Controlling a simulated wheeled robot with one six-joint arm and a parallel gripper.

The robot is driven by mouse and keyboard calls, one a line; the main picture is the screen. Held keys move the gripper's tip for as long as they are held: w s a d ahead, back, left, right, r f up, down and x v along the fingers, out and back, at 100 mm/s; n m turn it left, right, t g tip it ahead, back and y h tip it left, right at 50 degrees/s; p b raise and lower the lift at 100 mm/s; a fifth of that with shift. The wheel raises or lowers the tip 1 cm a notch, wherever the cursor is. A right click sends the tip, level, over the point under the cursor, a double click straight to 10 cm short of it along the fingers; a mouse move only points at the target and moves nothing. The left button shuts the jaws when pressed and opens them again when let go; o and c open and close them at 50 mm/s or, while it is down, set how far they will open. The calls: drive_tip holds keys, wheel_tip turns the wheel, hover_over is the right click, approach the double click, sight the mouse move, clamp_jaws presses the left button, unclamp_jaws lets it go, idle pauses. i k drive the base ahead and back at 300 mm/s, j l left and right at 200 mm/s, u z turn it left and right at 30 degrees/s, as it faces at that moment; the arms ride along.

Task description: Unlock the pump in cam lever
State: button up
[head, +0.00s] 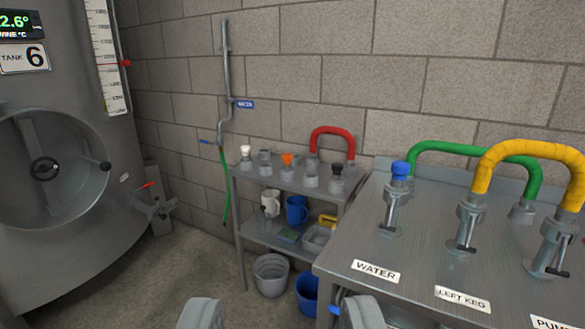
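A label reading "PUM" (549,322), cut off by the frame, sits at the right front of the steel bench. Behind it stands a metal coupling (556,240) with a dark-tipped cam lever (558,271) hanging down its front right side. A yellow hose (530,146) arches from this coupling to the one behind the LEFT KEG label (463,298). The LEFT KEG coupling (468,224) has a similar lever. My gripper (282,316) is open and empty at the bottom edge, left of the bench front and well apart from the levers.
A blue-capped coupling (396,195) stands behind the WATER label (376,271). A green hose (470,150) arches behind. A shelf cart (237,192) with caps, jugs and a red hose (333,130) stands left, buckets (271,275) below. A tank (60,220) fills the left.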

sight(558, 272)
drive_tip(key=z, duration=1.3)
